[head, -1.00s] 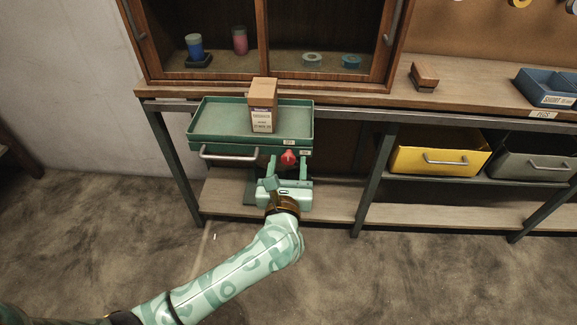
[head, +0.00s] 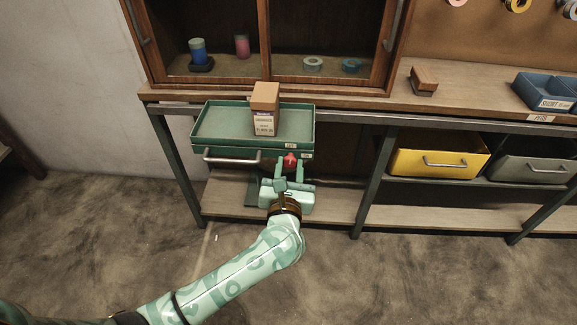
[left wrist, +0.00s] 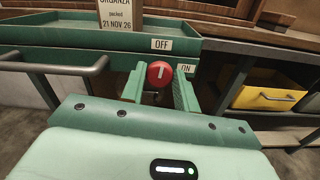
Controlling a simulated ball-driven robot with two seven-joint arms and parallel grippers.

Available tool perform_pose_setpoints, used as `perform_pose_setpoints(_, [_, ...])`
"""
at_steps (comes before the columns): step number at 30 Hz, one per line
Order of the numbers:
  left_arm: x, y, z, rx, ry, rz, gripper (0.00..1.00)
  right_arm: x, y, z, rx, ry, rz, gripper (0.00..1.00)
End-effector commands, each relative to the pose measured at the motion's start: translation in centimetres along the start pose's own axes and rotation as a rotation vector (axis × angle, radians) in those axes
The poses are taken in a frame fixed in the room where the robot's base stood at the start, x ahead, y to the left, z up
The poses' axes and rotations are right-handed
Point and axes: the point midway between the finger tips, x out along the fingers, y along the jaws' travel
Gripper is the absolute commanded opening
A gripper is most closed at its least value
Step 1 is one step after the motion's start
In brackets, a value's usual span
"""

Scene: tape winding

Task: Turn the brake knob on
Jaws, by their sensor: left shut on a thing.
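The red brake knob (head: 290,161) is on the front of the green tray unit (head: 205,139), near its right end. In the left wrist view the knob (left wrist: 160,74) shows a white line standing about upright. An OFF label (left wrist: 162,45) is above it and an ON label (left wrist: 186,68) is to its right. My left gripper (head: 290,168) reaches up from below, with its two green fingers shut on the knob, one on each side. The knob's shaft is mostly hidden between the fingers. My right gripper is not in view.
A labelled box (head: 265,108) stands in the tray. A metal handle bar (head: 231,158) sticks out left of the knob. A bench leg (head: 374,180) and a yellow drawer (head: 436,160) are to the right. A wooden shelf (head: 335,208) lies below.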

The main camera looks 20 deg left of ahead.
Motion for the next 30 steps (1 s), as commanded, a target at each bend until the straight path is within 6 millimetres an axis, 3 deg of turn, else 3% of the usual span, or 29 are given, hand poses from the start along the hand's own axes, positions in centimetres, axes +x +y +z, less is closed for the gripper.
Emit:
perform_pose_setpoints(7, [-0.1, -0.1, 0.5, 0.208, 0.0, 0.0, 0.08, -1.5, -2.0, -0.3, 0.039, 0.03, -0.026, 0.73])
perform_pose_setpoints(30, [-0.1, -0.3, 0.1, 0.943, 0.002, -0.003, 0.08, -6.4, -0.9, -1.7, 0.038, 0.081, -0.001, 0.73])
